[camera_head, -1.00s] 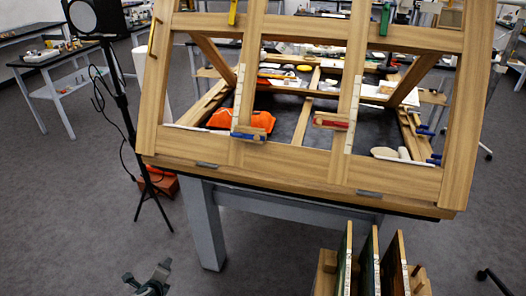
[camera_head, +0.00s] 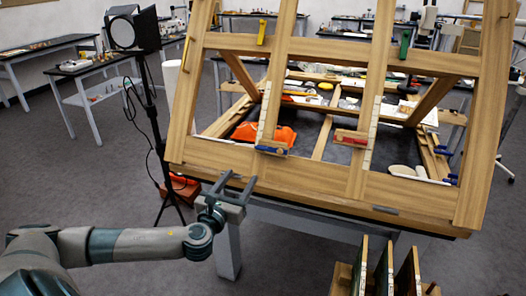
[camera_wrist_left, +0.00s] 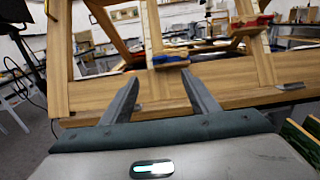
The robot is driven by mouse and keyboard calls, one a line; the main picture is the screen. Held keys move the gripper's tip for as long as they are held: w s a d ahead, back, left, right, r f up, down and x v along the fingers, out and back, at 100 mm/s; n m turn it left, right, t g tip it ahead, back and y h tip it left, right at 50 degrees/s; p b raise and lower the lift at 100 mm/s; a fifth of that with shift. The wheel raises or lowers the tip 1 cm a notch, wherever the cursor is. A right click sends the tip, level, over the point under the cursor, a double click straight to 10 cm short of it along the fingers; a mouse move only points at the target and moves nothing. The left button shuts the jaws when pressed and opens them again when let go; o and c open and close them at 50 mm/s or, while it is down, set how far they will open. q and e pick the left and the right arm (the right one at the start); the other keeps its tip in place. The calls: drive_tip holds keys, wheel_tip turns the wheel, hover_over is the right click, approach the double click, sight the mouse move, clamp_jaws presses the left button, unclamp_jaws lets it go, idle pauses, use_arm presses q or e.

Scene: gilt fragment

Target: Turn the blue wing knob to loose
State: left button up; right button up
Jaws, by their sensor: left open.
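The blue wing knob (camera_head: 266,149) sits low on the left inner slat of the tilted wooden frame (camera_head: 330,187). In the left wrist view the blue knob (camera_wrist_left: 172,58) lies beyond the fingertips, slightly right of the middle between them. My left gripper (camera_head: 241,175) is open and empty, in front of the frame's lower rail, below and left of the knob in the head view. Its two fingers (camera_wrist_left: 160,76) point toward the frame, apart from the knob. I cannot make out which way the knob is turned. My right gripper is not in view.
A red knob (camera_head: 350,137) sits on the right inner slat. A yellow handle (camera_head: 262,32) and a green handle (camera_head: 404,45) are on the upper rail. A lamp stand (camera_head: 152,110) stands left of the frame. Upright panels (camera_head: 384,270) stand in a rack at lower right.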

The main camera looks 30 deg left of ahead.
sight(261, 148)
use_arm(q)
drive_tip(key=p+x, duration=0.5)
drive_tip(key=x, duration=1.1)
drive_tip(key=shift+s+a, duration=0.1)
drive_tip(key=shift+a, duration=0.05)
drive_tip(key=shift+w+a, duration=0.2)
drive_tip(key=shift+w, duration=0.5)
drive_tip(key=shift+c, duration=0.3)
drive_tip(key=shift+f, duration=0.1)
drive_tip(key=c, duration=1)
